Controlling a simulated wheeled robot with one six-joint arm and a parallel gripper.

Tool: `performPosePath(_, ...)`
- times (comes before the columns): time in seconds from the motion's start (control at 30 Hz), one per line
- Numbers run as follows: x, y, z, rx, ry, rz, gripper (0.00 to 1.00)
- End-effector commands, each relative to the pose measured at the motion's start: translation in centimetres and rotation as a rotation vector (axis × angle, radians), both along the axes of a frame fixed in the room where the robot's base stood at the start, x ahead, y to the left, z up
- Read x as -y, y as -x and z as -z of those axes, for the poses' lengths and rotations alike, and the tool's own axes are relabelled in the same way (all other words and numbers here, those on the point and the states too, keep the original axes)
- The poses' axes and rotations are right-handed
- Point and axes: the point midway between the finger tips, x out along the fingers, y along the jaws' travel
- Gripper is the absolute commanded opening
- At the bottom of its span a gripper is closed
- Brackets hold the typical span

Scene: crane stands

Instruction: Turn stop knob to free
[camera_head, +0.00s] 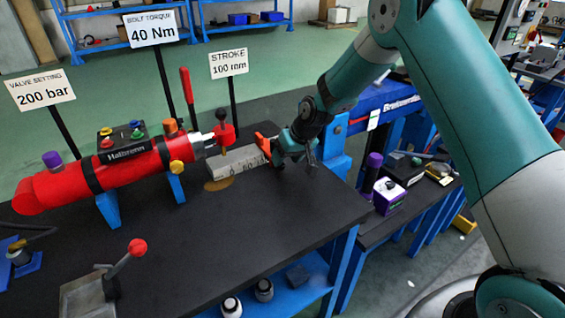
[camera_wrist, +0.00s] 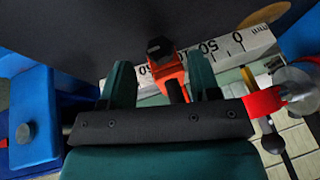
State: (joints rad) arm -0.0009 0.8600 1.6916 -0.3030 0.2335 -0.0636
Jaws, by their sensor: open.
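The stop is an orange-red block (camera_wrist: 175,83) with a black knob (camera_wrist: 160,48) on its end, seen in the wrist view. It sits by a pale scale bar (camera_wrist: 232,44) marked with numbers such as 0 and 50. In the head view the orange-red block (camera_head: 264,143) stands at the right end of the scale bar (camera_head: 238,162), and my gripper hides its knob. My gripper (camera_wrist: 162,78) is open, with one teal finger on each side of the stop. I cannot tell whether a finger touches it. My gripper (camera_head: 297,152) also shows in the head view.
Signs read 200 bar (camera_head: 40,90), 40 Nm (camera_head: 153,30) and 100 mm stroke (camera_head: 228,64). A red-balled lever (camera_head: 122,262) stands front left.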

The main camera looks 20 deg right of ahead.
Motion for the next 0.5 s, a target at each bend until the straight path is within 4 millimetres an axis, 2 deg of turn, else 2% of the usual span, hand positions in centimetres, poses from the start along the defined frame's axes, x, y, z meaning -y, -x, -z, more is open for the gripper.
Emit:
performPosePath(0.03,-0.3,-0.2,0.8,-0.003,0.000,-0.001,0.56)
performPosePath(0.2,-0.8,-0.9,2.4,0.000,0.000,-0.001,0.56)
performPosePath(0.5,-1.0,-1.0,2.9,0.000,0.000,0.000,0.56)
